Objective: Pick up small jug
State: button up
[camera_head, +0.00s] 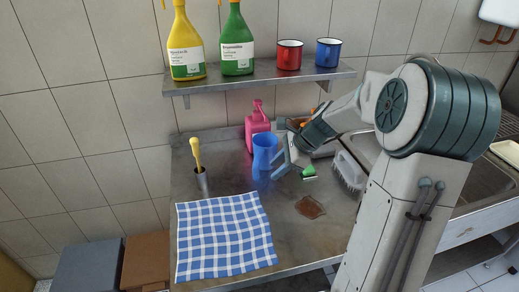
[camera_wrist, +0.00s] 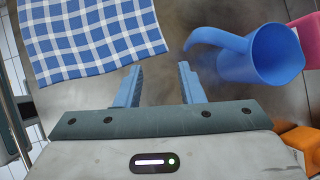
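The small jug is blue (camera_head: 264,150) and stands on the steel counter in the head view, in front of a pink bottle. In the wrist view the jug (camera_wrist: 262,55) is at the upper right, its handle pointing left. My gripper (camera_head: 287,168) is just to the right of and in front of the jug in the head view. In the wrist view my gripper (camera_wrist: 160,80) has its two blue fingers apart with nothing between them. The jug lies beyond and to the right of the right finger, not between the fingers.
A blue checked cloth (camera_head: 224,235) lies at the counter's front left. A holder with a yellow-handled tool (camera_head: 201,180) stands behind it. A pink bottle (camera_head: 257,122) is behind the jug. A white brush (camera_head: 349,171) and a brown spill (camera_head: 310,207) are to the right. A shelf (camera_head: 262,76) hangs above.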

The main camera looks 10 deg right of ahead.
jog(key=w+d+m+t+y, duration=0.1)
jog(key=w+d+m, duration=0.2)
jog(key=m, duration=0.1)
jog(key=p, duration=0.1)
send_near(254, 178)
jog(key=w+a+f, duration=0.2)
jog(key=shift+w+f+t+y, duration=0.1)
jog(key=shift+f+t+y, duration=0.15)
jog(key=shift+t+y, duration=0.05)
jog(key=a, duration=0.1)
jog(key=a+f+p, duration=0.1)
jog(key=w+a+f, duration=0.1)
jog(key=shift+w+a+f, duration=0.1)
jog(key=shift+a+f, duration=0.15)
jog(key=shift+a, duration=0.15)
jog(key=shift+w+a+f, duration=0.2)
jog(key=shift+a+f, duration=0.05)
jog(key=shift+f, duration=0.15)
jog(key=shift+c, duration=0.3)
grip_shut()
